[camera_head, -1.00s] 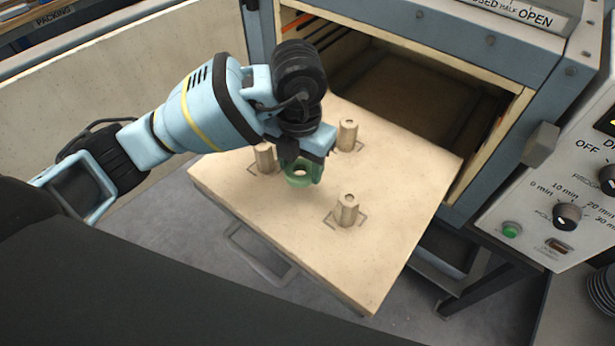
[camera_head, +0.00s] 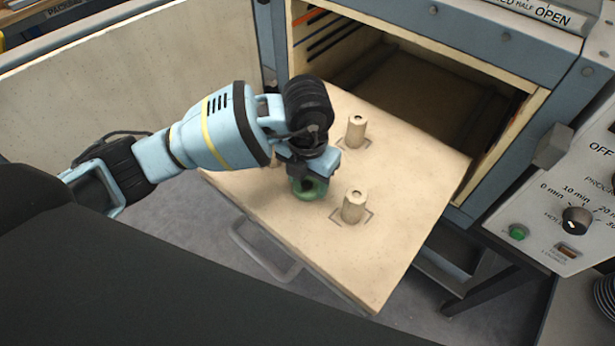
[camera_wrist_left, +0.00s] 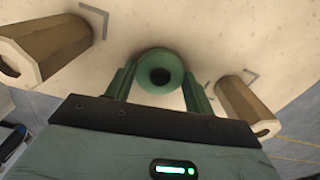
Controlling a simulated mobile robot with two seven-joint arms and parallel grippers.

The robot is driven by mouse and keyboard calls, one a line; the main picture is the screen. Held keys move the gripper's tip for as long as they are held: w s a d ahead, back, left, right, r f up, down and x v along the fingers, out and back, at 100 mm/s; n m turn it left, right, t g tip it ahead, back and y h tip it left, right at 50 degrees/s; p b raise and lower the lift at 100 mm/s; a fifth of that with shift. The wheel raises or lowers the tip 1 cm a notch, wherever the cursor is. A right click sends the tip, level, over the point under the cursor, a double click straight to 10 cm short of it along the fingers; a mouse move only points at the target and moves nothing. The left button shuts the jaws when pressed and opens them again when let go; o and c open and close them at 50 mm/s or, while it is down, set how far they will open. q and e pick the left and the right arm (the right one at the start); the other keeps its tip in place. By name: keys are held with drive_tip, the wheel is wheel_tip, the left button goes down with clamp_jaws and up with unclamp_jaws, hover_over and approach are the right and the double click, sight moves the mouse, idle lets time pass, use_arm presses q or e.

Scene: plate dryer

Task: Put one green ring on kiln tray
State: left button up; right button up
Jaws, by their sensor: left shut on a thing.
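The green ring (camera_head: 309,192) is between the fingers of my left gripper (camera_head: 307,183), which is shut on it. The ring is low over the pale kiln tray (camera_head: 400,235), on its near left part; I cannot tell whether it touches the surface. In the left wrist view the ring (camera_wrist_left: 160,71) shows between the two green fingers, with a dark hole in its middle. My right gripper is not in view.
Two short posts (camera_head: 355,130) (camera_head: 354,206) stand on the tray to the right of the gripper. The left wrist view shows a post on either side of the ring. The open kiln chamber (camera_head: 425,95) is behind the tray. A control panel (camera_head: 575,210) is at right.

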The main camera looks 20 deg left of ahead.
sight(308, 184)
use_arm(q)
drive_tip(key=shift+f, duration=0.1)
drive_tip(key=o, duration=1)
drive_tip(key=shift+c, duration=0.2)
wheel_tip(308, 184, up, 12)
drive_tip(key=shift+p, duration=0.4)
